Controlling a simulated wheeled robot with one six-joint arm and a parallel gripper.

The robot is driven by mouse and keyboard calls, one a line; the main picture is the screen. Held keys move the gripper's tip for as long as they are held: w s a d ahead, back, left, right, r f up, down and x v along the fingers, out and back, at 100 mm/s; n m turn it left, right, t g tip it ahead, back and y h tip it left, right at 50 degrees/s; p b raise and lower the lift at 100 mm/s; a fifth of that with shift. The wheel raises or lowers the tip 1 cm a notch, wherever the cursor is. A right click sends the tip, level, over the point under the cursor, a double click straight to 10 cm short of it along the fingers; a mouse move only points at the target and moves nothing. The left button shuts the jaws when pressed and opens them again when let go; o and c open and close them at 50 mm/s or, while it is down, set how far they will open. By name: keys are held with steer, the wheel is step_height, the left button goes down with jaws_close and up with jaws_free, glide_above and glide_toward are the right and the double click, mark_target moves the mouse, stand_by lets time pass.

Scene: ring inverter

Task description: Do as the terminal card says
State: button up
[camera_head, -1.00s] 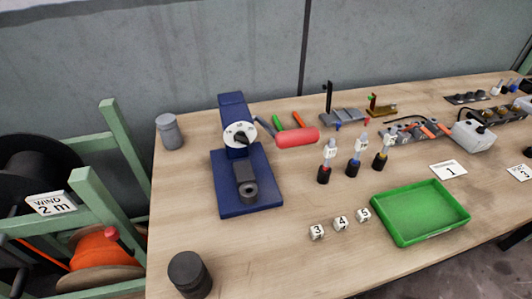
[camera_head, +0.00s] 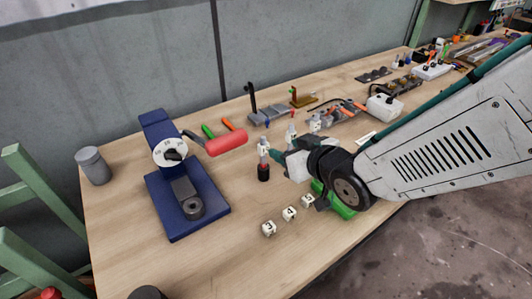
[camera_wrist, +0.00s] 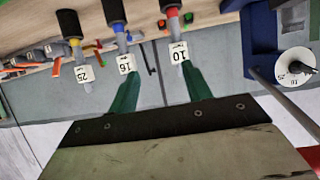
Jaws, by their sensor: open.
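Three upright pieces with dark bases and number tags stand on the bench. In the wrist view they read 10 with a red band (camera_wrist: 179,53), 16 with a blue band (camera_wrist: 126,64) and 25 with a yellow band (camera_wrist: 85,73). My gripper (camera_wrist: 160,88) is open and empty; its green fingers point towards the 10 and 16 pieces. In the head view my gripper (camera_head: 279,165) is beside the red-banded piece (camera_head: 263,160), and the others are partly hidden. A blue press (camera_head: 217,211) with a dial (camera_head: 170,153) and red handle (camera_head: 226,142) stands left. No card is readable.
Number cubes 3 (camera_head: 269,228), 4 (camera_head: 290,213) and 5 (camera_head: 308,201) lie in front of my gripper. A green tray (camera_head: 340,207) is mostly hidden behind it. Tools and a grey box (camera_head: 385,107) stand farther back.

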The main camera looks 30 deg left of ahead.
mark_target(266, 149)
steer(key=a, duration=0.1)
steer(key=s+a, duration=0.1)
steer(key=shift+a+f+n+g+y, duration=0.3)
steer(key=shift+f+y, duration=0.1)
steer(key=x, duration=0.7)
steer(key=shift+s+f, duration=0.1)
steer(key=shift+s, duration=0.1)
jaws_close()
